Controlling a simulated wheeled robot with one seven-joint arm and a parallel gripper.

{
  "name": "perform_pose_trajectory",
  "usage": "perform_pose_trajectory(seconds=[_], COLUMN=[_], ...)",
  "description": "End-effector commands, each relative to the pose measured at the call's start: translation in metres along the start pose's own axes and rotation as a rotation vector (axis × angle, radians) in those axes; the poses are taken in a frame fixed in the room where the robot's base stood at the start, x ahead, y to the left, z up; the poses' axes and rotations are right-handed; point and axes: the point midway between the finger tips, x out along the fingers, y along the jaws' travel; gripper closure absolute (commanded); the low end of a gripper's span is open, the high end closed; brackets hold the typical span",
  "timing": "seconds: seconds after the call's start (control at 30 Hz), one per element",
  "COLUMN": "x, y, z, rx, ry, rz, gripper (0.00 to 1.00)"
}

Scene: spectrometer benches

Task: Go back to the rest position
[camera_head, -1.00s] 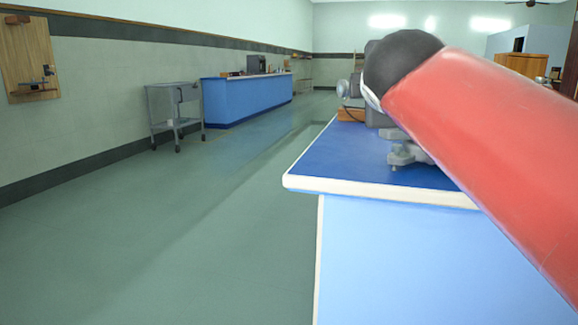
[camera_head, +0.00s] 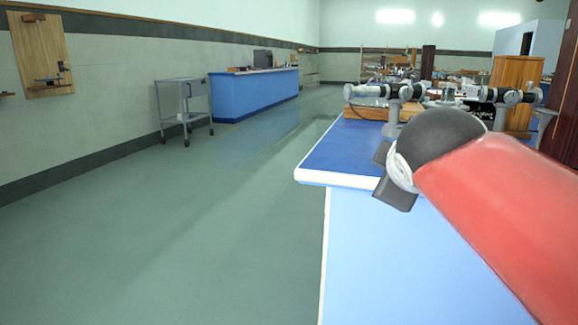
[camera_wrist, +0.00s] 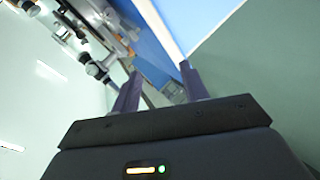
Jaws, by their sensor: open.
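My red arm reaches in from the right in the head view. My gripper (camera_head: 392,180) is at its dark rounded end, mostly hidden behind it, over the near edge of the blue-topped bench (camera_head: 345,150). In the wrist view my gripper (camera_wrist: 161,84) shows two dark, spread fingers with nothing held between them. A spectrometer (camera_head: 400,92) with a grey stand and horizontal tubes stands on the bench beyond my gripper. The wrist view shows grey instrument parts (camera_wrist: 95,68) at upper left, apart from the fingers.
Green floor (camera_head: 200,230) lies open to the left of the bench. A grey trolley (camera_head: 184,105) and another blue bench (camera_head: 255,95) stand along the left wall. A wooden board (camera_head: 42,55) hangs on that wall. More instruments crowd the far right.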

Motion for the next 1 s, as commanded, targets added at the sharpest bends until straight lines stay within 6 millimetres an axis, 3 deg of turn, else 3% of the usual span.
perform_pose_trajectory(seconds=[0.17, 0.3, 0.4, 0.5, 0.67, 1.0], x=[-0.012, -0.03, -0.044, -0.053, -0.057, -0.057], y=[-0.062, -0.133, -0.179, -0.208, -0.226, -0.226], z=[0.041, 0.079, 0.099, 0.111, 0.117, 0.117], rx=[0.292, 0.603, 0.794, 0.917, 0.987, 0.984], ry=[-0.099, -0.236, -0.337, -0.407, -0.449, -0.447], rz=[-0.171, -0.325, -0.407, -0.454, -0.478, -0.478], gripper=[0.56, 0.56, 0.56, 0.56, 0.56, 0.56])
